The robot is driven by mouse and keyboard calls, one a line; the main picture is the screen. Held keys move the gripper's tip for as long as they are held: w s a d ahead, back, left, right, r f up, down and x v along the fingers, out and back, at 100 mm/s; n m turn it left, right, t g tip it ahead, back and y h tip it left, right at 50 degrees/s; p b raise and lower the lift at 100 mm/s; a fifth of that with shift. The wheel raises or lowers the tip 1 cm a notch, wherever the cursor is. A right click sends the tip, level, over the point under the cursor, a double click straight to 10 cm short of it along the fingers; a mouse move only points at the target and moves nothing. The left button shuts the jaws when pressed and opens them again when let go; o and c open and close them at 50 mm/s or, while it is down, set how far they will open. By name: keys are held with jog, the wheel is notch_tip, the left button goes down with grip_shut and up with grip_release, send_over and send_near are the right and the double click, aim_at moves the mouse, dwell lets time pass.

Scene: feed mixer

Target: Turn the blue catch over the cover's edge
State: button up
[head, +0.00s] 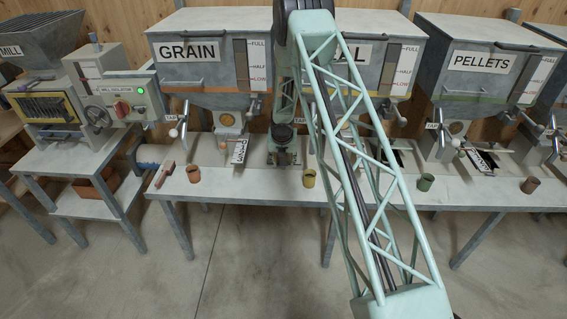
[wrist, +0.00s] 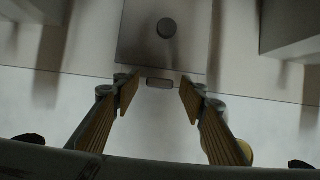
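My gripper (head: 284,158) points down over the bench behind the cups, in front of the hoppers. In the wrist view my gripper (wrist: 160,88) is open, its two ribbed fingers apart with nothing held between them. A grey plate (wrist: 140,45) with a dark round knob (wrist: 167,28) lies beyond the fingertips. A small grey bar (wrist: 160,84) shows at the plate's near edge, between the tips; it looks grey in the dim light. No part is clearly a blue catch on a cover. A blue cylindrical part (head: 147,166) shows at the bench's left end, but I cannot tell what it is.
The mill (head: 45,60) and its control box (head: 115,85) with a green light stand at left. The GRAIN hopper (head: 205,60) and PELLETS hopper (head: 480,65) stand behind the bench (head: 250,190). Several small cups, including a red one (head: 193,174), line its front edge.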

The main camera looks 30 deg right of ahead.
jog(key=shift+f, duration=0.2)
jog(key=shift+c, duration=0.9)
jog(key=c, duration=0.7)
jog(key=m+p, duration=0.1)
jog(key=m+h+p, duration=0.1)
jog(key=shift+w+r+m+g, duration=0.15)
jog(key=shift+m+g, duration=0.25)
jog(key=shift+m+p, duration=0.5)
jog(key=shift+m, duration=0.3)
